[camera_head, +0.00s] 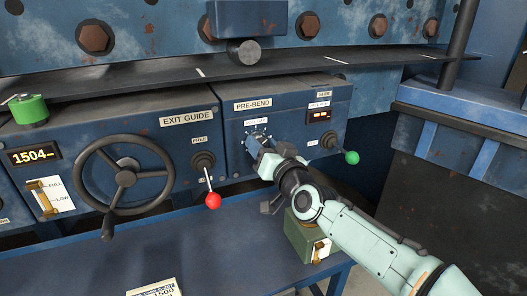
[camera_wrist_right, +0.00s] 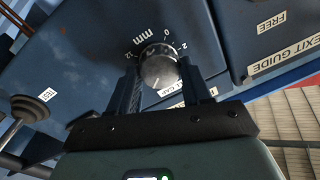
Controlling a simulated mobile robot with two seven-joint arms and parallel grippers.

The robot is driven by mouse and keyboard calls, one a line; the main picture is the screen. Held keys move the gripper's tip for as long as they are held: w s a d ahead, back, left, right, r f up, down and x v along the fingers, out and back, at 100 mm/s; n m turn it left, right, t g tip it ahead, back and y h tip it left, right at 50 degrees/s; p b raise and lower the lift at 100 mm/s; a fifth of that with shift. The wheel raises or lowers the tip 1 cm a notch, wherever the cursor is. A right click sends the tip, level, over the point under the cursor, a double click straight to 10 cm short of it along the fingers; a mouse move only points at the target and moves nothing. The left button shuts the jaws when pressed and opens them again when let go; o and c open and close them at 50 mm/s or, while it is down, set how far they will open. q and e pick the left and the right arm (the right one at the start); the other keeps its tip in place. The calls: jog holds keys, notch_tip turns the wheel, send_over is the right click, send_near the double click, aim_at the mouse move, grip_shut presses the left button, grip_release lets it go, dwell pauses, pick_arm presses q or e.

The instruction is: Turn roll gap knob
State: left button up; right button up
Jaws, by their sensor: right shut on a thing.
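The roll gap knob (camera_wrist_right: 158,66) is a round dark grey knob with a ribbed rim and a white pointer line. It sits on a dial marked in mm, with 0, 2 and 12 readable, on the blue PRE-BEND panel (camera_head: 330,143). My left gripper is not in view.
Left of the knob are a red-tipped lever (camera_head: 213,200) and a black handwheel (camera_head: 125,178). A green-tipped lever (camera_head: 351,157) stands right of the gripper. A dark ledge (camera_head: 200,78) overhangs the panels.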

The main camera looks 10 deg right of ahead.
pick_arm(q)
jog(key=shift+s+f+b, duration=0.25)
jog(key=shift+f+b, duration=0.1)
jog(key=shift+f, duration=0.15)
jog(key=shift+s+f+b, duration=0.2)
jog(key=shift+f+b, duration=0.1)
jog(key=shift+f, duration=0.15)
pick_arm(e)
jog(key=shift+f+m+h, duration=0.1)
jog(key=shift+m+h, duration=0.2)
jog(key=shift+m, duration=3.3)
jog(key=shift+t, duration=0.3)
jog(key=o, duration=1.1)
jog(key=shift+c, duration=0.2)
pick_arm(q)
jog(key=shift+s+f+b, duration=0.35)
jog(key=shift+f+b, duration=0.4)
pick_arm(e)
jog(key=r+v, duration=0.1)
jog(key=v, duration=1.2)
jog(key=shift+s+f, duration=0.2)
jog(key=shift+f, duration=0.2)
